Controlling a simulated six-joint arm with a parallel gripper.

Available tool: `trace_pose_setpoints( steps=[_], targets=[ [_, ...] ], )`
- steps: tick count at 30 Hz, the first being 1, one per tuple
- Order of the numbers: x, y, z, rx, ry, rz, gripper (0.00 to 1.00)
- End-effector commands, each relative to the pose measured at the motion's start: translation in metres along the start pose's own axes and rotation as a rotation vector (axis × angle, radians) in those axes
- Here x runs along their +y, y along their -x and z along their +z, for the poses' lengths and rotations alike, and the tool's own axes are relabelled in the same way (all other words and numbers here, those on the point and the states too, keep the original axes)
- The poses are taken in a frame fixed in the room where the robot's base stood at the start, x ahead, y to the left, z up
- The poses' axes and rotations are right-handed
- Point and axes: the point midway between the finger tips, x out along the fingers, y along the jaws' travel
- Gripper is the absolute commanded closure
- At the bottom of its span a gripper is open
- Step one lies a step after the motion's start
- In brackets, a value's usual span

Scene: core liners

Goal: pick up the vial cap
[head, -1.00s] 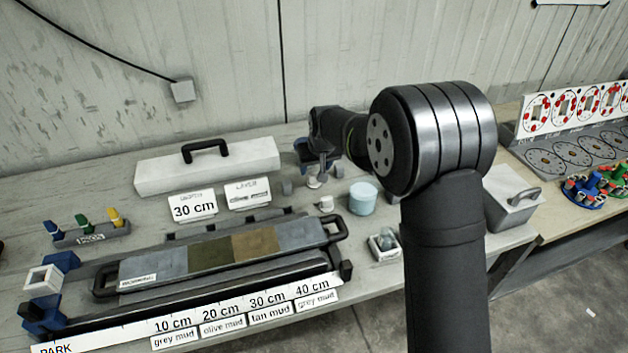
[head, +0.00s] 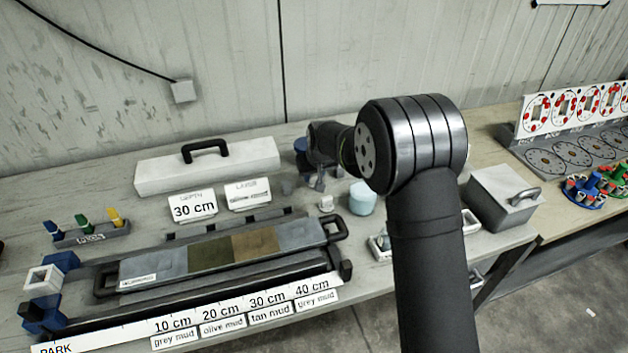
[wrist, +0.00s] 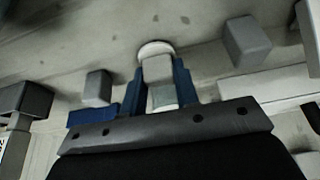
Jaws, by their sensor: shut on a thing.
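My gripper (wrist: 158,88) shows in the wrist view with its two blue fingers on either side of a small pale piece. It is shut on this piece, which I take to be the vial cap (wrist: 157,68). The cap has a rounded white end pointing away from the palm and a paler, blocky part between the fingers. In the head view my gripper (head: 317,180) is small and partly hidden by my wrist, and the cap cannot be made out there. I cannot tell whether the cap touches the bench.
A small white piece (head: 326,204) and a light blue cylinder (head: 362,199) stand close to my gripper. Grey blocks (wrist: 246,41) (wrist: 98,88) flank it. A white lidded box (head: 207,170) lies behind left, and the core tray (head: 215,252) in front left. A grey box (head: 503,197) stands right.

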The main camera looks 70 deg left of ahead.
Motion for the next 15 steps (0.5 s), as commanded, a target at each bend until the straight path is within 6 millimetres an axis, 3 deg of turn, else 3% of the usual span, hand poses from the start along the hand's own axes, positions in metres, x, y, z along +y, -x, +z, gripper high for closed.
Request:
trace_pose_setpoints(
  steps=[9, 15],
  targets=[
    [0.000, 0.002, -0.001, -0.001, 0.000, 0.000, 0.93],
    [0.000, 0.021, -0.009, 0.002, 0.000, 0.000, 0.93]
  ],
)
